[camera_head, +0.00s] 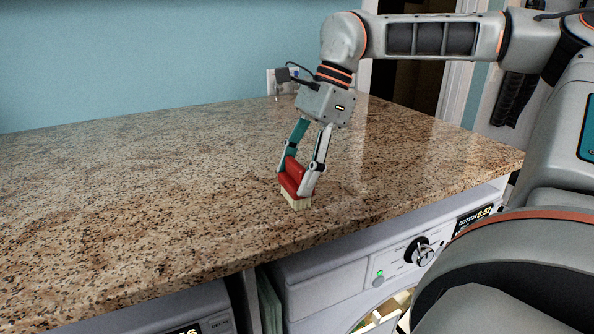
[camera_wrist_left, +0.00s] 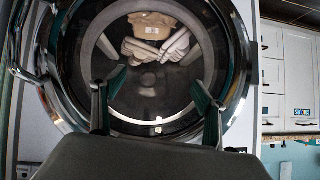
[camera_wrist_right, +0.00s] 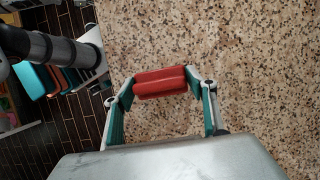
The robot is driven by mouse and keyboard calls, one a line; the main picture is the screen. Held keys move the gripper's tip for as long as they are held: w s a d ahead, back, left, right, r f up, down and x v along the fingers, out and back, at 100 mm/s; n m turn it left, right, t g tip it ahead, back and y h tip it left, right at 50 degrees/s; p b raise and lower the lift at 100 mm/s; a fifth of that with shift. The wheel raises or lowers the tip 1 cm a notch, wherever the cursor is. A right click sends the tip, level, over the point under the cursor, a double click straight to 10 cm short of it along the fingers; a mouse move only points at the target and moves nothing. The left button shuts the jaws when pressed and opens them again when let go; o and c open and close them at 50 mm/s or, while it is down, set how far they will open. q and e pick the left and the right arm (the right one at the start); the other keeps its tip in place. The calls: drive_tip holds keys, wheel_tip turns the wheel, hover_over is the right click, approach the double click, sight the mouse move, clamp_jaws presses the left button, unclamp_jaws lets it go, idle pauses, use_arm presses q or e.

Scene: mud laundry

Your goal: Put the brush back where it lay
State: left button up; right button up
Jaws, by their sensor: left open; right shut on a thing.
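The brush has a red back and pale bristles (camera_head: 296,201). It is at the granite countertop (camera_head: 190,190), near the front edge, bristles down. I cannot tell whether the bristles touch the stone. My right gripper (camera_head: 303,180) is shut on the brush's red body from above. In the right wrist view the red back (camera_wrist_right: 160,82) lies between the two fingertips, with speckled granite behind it. My left gripper (camera_wrist_left: 160,88) is open and empty, in front of a round machine door, and is not in the head view.
The countertop around the brush is clear. A white washing machine (camera_head: 330,290) with a dial stands under the counter edge. The left wrist view shows a drum (camera_wrist_left: 160,110) holding a tan cloth (camera_wrist_left: 152,27) and pale cloths. A wall outlet (camera_head: 272,82) is behind.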

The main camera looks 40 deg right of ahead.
drive_tip(key=o, duration=1.1)
drive_tip(key=shift+f, duration=0.1)
drive_tip(key=p+v, duration=0.1)
drive_tip(key=v, duration=1.1)
